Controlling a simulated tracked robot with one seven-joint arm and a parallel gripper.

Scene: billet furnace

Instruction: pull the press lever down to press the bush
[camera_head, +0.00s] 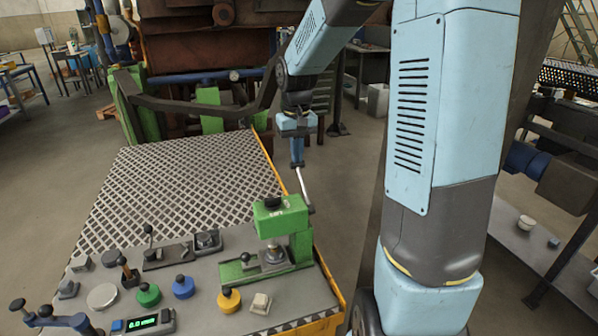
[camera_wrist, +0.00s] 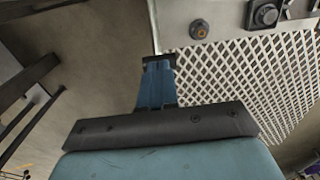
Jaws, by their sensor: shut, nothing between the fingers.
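The green press (camera_head: 300,245) stands upright at the right front of the bench. Its press lever (camera_head: 303,188) is a thin pale rod at the right side of the press head, pointing up and leaning slightly left. A small metal piece, likely the bush (camera_head: 273,255), sits under the press head; its details are too small to tell. My gripper (camera_head: 297,164) points down with blue fingers shut and empty. Its tips are at the lever's upper end; I cannot tell whether they touch.
A green display box (camera_head: 143,323) is at the front. The perforated plate (camera_head: 180,180) behind is clear. Open floor (camera_head: 345,190) lies right of the bench.

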